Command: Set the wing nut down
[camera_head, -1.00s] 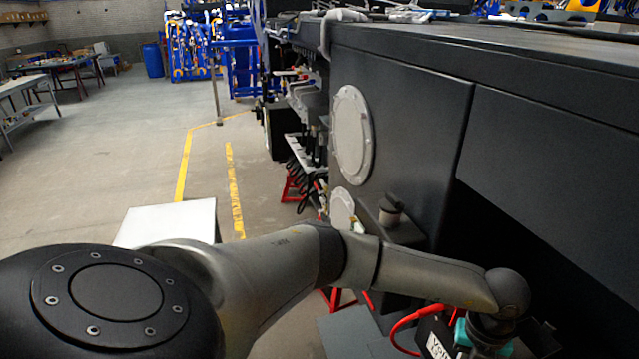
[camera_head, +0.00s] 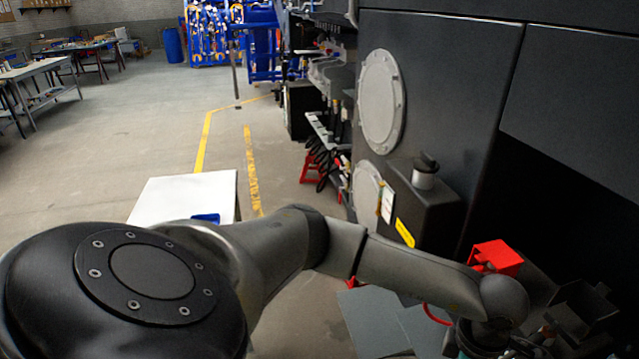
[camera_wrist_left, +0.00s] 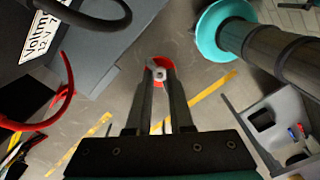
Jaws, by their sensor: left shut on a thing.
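My left gripper (camera_wrist_left: 159,74) shows in the left wrist view with its two dark fingers closed on a small silver and red piece (camera_wrist_left: 160,68), which looks like the wing nut. It is held at the fingertips above the floor. The piece is small, and its exact shape is hard to make out. In the head view my left arm reaches from the left to the lower right, and its fingers are below the frame edge. My right gripper is not in view.
The dark chassis wall (camera_head: 440,110) stands at the right, with a red box (camera_head: 495,257) low beside it. A dark box with a printed label (camera_wrist_left: 42,38) and a red cable (camera_wrist_left: 65,95) are close by.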

